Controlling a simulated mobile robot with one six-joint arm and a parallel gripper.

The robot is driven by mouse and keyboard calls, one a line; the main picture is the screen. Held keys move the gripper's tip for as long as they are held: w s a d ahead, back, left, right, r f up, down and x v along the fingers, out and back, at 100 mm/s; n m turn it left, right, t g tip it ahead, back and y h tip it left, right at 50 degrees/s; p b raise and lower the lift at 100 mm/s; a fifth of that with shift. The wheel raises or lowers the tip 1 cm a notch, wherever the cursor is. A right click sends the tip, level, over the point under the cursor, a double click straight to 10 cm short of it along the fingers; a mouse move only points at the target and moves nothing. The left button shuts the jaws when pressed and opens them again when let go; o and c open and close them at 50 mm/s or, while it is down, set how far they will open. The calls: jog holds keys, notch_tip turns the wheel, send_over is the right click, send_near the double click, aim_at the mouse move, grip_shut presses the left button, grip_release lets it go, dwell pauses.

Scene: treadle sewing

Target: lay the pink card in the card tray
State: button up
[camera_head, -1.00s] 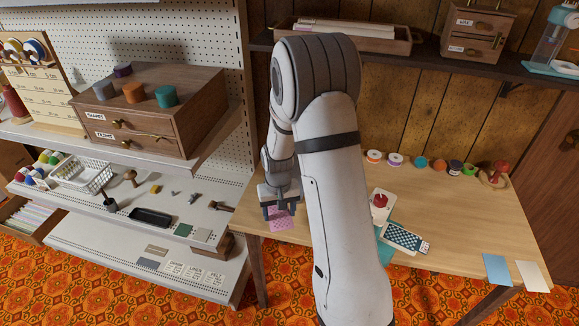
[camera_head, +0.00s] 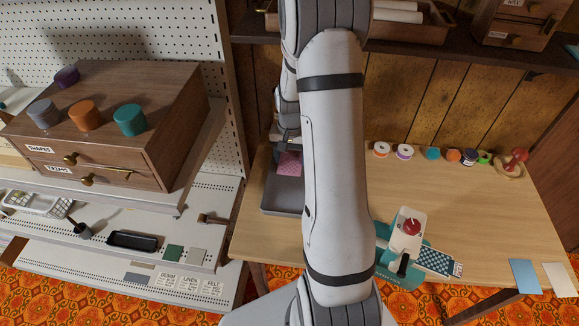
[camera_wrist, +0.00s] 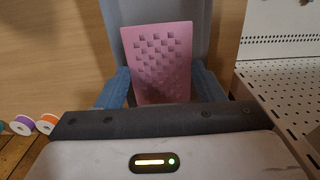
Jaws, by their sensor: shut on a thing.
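The pink card (camera_head: 289,166) has a checked pattern of small dark squares. My gripper (camera_head: 286,150) is shut on it, seen at the back left of the table. In the wrist view the card (camera_wrist: 162,62) stands out between the two blue-grey fingers of my gripper (camera_wrist: 162,90). The grey card tray (camera_head: 282,198) lies on the table's left side, partly hidden by my arm. The card shows over the tray's far part; I cannot tell whether it touches the tray floor. In the wrist view a grey surface, likely the tray (camera_wrist: 208,30), is behind the card.
A shelf unit with a wooden drawer box (camera_head: 120,130) stands close on the left. A red-knobbed white device (camera_head: 409,228) with a checked card (camera_head: 437,261) is at the table's front. Several spools (camera_head: 404,152) line the back. The right middle of the table (camera_head: 450,205) is clear.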

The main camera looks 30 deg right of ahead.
aim_at(291, 163)
notch_tip(291, 163, down, 6)
jog(key=shift+r, duration=0.25)
jog(key=shift+s, duration=0.1)
jog(key=shift+f+b, duration=0.4)
jog(key=shift+f, duration=0.2)
jog(key=o, duration=1)
jog(key=shift+r, duration=0.1)
